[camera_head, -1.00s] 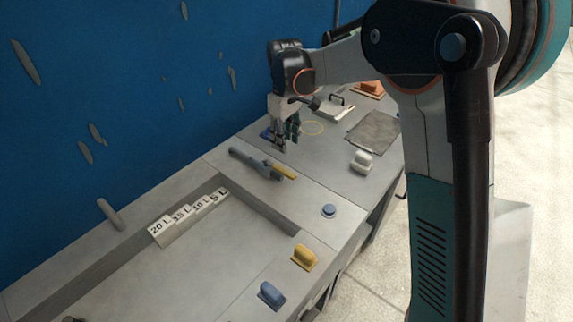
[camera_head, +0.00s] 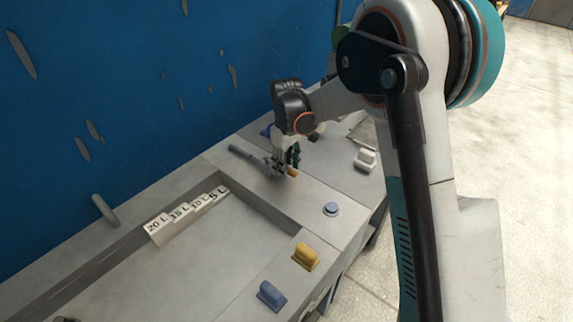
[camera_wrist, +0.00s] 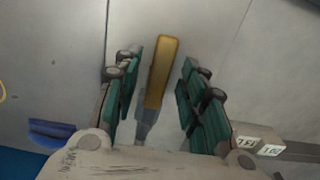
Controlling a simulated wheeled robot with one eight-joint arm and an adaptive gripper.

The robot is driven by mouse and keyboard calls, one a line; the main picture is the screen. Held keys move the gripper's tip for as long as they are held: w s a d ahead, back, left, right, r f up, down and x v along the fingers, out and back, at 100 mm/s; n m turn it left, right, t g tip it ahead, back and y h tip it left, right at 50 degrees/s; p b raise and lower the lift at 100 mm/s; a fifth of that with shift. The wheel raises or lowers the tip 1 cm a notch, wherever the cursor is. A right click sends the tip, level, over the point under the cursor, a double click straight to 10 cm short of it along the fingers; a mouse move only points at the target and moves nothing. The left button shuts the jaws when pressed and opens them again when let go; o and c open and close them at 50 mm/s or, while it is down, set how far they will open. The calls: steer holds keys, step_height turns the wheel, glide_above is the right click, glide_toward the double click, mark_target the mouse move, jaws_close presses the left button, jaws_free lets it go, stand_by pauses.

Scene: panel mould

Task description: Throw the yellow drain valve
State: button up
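A yellow valve-like knob (camera_head: 305,257) stands on the near rim of the grey basin, with a matching blue knob (camera_head: 270,295) to its left. A separate bar with a yellow end and a grey body (camera_head: 246,156) lies on the flat top behind the basin. My gripper (camera_head: 285,171) is over that bar, far behind the yellow knob. In the wrist view, the yellow end (camera_wrist: 160,72) lies between my two open green-padded fingers, with a visible gap on each side. Whether the fingertips are level with it I cannot tell.
A round blue button (camera_head: 331,209) is on the top to the right, and a white block-like fitting (camera_head: 365,160) is beyond it. White volume labels (camera_head: 187,212) step along the basin's back. The blue wall (camera_head: 120,80) rises behind. The basin floor is clear.

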steer(key=shift+c, duration=0.5)
jaws_close()
